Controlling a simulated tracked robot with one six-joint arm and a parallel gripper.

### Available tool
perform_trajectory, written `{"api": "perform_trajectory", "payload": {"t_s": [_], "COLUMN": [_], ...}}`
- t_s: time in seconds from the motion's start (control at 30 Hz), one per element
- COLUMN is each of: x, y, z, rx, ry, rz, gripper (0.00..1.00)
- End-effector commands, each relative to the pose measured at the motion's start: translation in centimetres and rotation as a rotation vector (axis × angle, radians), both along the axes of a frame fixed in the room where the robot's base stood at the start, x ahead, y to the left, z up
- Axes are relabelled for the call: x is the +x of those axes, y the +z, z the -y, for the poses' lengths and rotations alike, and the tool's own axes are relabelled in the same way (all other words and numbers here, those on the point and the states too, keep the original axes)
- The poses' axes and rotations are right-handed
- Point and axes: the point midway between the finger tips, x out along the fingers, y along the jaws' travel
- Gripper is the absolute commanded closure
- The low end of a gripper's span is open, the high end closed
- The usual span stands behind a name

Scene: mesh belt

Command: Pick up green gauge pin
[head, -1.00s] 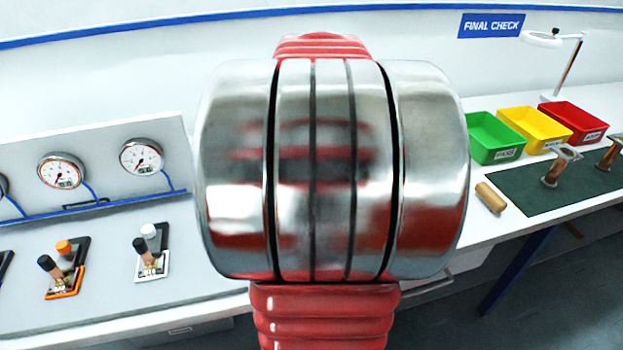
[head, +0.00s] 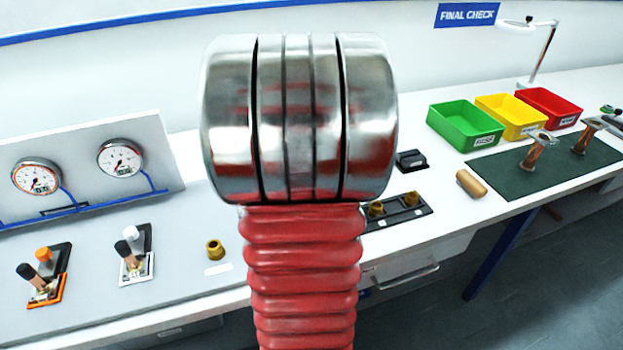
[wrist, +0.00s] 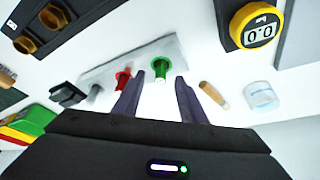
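In the wrist view the green gauge pin (wrist: 160,68) stands at a grey block (wrist: 105,66), its green collar ring showing. It lies just beyond and between the fingertips of my gripper (wrist: 158,88), which is open and empty. A red pin (wrist: 122,80) stands to its left, close to the left finger. In the head view my arm's red and metal links cover the middle, hiding the gripper, the block and both pins.
A wooden-handled tool (wrist: 213,95) and a pale round tub (wrist: 261,95) lie right of the fingers. A digital gauge (wrist: 257,25) is at upper right. Green (head: 465,126), yellow (head: 510,116) and red (head: 548,107) bins stand at the head view's right.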

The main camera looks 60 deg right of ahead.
Motion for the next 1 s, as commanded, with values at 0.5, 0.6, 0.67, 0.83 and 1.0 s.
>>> {"api": "perform_trajectory", "payload": {"t_s": [0.5, 0.6, 0.67, 0.83, 1.0], "x": [0.4, 0.4, 0.4, 0.4, 0.4], "y": [-3.3, -3.3, -3.3, -3.3, -3.3], "z": [1.3, 1.3, 1.3, 1.3, 1.3], "rx": [0.0, 0.0, 0.0, 0.0, 0.0], "ry": [0.0, 0.0, 0.0, 0.0, 0.0], "rz": [0.001, 0.001, 0.001, 0.001, 0.001], "gripper": [0.62, 0.62, 0.62, 0.62, 0.71]}}
